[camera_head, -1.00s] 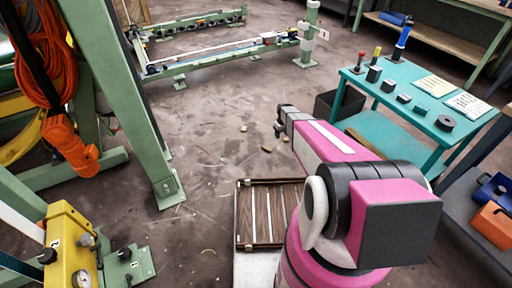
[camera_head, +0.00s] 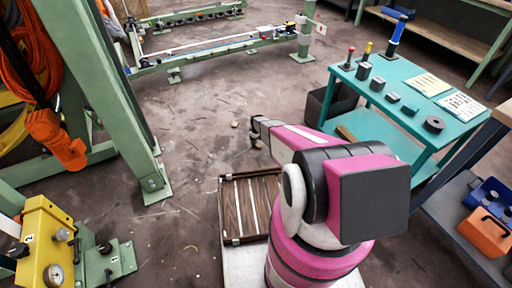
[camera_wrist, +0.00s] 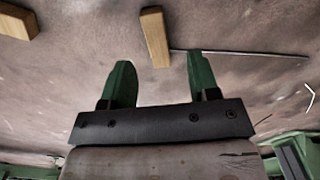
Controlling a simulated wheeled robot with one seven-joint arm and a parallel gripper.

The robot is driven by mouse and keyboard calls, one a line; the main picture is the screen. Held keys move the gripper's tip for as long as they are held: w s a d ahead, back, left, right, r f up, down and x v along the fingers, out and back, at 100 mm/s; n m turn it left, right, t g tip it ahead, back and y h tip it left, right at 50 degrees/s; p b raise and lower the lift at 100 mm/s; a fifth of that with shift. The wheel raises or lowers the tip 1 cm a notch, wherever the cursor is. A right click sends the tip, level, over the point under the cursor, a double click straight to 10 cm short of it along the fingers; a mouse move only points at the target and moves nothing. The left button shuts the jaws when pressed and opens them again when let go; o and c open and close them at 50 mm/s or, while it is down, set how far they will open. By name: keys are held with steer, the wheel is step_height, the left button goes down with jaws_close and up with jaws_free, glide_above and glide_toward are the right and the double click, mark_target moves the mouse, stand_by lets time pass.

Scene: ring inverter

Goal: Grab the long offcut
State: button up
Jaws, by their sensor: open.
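My gripper (camera_wrist: 160,84) has its two green fingers spread apart with nothing between them. In the wrist view a longish pale wooden offcut (camera_wrist: 155,37) lies on the floor just beyond the fingertips, roughly in line with the gap. A second wooden piece (camera_wrist: 16,21) is cut off at the upper left. I cannot tell their full lengths. In the head view the end of my arm hangs low over the floor, and my gripper (camera_head: 256,143) is small and dark there. A small wooden piece (camera_head: 234,125) lies on the floor just left of it.
A thin rod (camera_wrist: 240,53) lies on the floor right of the offcut. A teal table (camera_head: 400,90) stands to the right, with a dark bin (camera_head: 318,108) beside it. A green frame leg (camera_head: 150,175) stands to the left. The floor between is mostly clear.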

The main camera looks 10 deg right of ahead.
steer(key=shift+w+d+f, duration=0.15)
steer(key=shift+f, duration=2.5)
steer(key=c, duration=1)
